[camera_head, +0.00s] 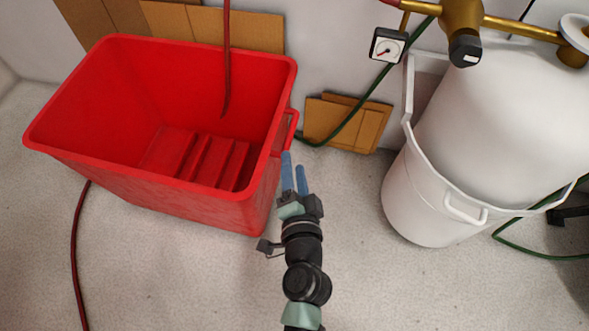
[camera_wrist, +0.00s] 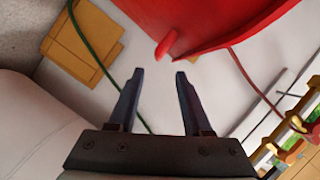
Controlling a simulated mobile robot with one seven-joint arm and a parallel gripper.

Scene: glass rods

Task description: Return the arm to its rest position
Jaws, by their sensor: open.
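My gripper (camera_head: 294,172) is in the lower middle of the head view, with its two blue fingers spread apart and nothing between them. It is beside the right end of the red bin (camera_head: 165,210), near the bin's handle; I cannot tell whether they touch. In the wrist view the open fingers (camera_wrist: 157,74) point toward a pale wall, with the underside of the red bin (camera_wrist: 225,30) above them. My arm reaches up from the bottom edge of the head view. No glass rods show in either view.
A white tub (camera_head: 425,205) holding a large white vessel (camera_head: 515,120) stands at the right, with brass pipes and a gauge (camera_head: 388,46) above. Cardboard (camera_head: 345,122) leans at the wall. A dark red hose (camera_head: 76,250) and a green hose lie about. Floor (camera_head: 180,280) at the front is clear.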

